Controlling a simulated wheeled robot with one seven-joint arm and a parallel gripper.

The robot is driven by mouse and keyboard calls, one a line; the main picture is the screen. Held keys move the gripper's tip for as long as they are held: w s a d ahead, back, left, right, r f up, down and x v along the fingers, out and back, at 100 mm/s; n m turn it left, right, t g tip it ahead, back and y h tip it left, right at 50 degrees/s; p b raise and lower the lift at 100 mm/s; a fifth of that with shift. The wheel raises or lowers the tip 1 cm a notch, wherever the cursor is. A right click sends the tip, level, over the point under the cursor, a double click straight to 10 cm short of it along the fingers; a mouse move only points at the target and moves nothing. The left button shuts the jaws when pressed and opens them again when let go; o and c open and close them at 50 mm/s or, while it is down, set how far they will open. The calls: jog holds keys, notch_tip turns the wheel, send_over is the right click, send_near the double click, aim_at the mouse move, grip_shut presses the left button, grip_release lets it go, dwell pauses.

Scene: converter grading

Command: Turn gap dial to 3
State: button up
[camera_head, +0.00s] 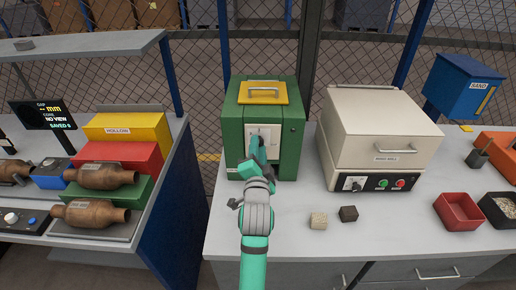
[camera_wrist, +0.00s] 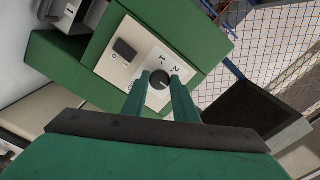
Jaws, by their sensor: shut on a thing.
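The green machine (camera_head: 295,112) with a yellow top plate stands on the bench, left of the cream machine. Its pale front panel carries the gap dial, a black round knob that shows in the wrist view (camera_wrist: 159,79). Digits 1 and 2 are readable beside the dial; other marks are hidden or too small. My gripper (camera_wrist: 160,84) is shut on the dial, one finger on each side. In the head view my gripper (camera_head: 258,150) reaches the panel and hides the dial. A black rocker switch (camera_wrist: 124,49) sits beside the dial. Which number the dial points at is unclear.
The cream machine (camera_head: 375,125) stands close on the right. A beige cube (camera_head: 319,220) and a dark cube (camera_head: 348,214) lie on the bench in front. A red tray (camera_head: 459,212) is farther right. Brown converters (camera_head: 90,215) and a display (camera_head: 48,115) are on the left bench.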

dwell(0.4)
jog(key=o, duration=1)
jog(key=shift+s, duration=0.1)
jog(key=s, duration=1)
jog(key=shift+s, duration=0.35)
jog(key=shift+f, duration=0.1)
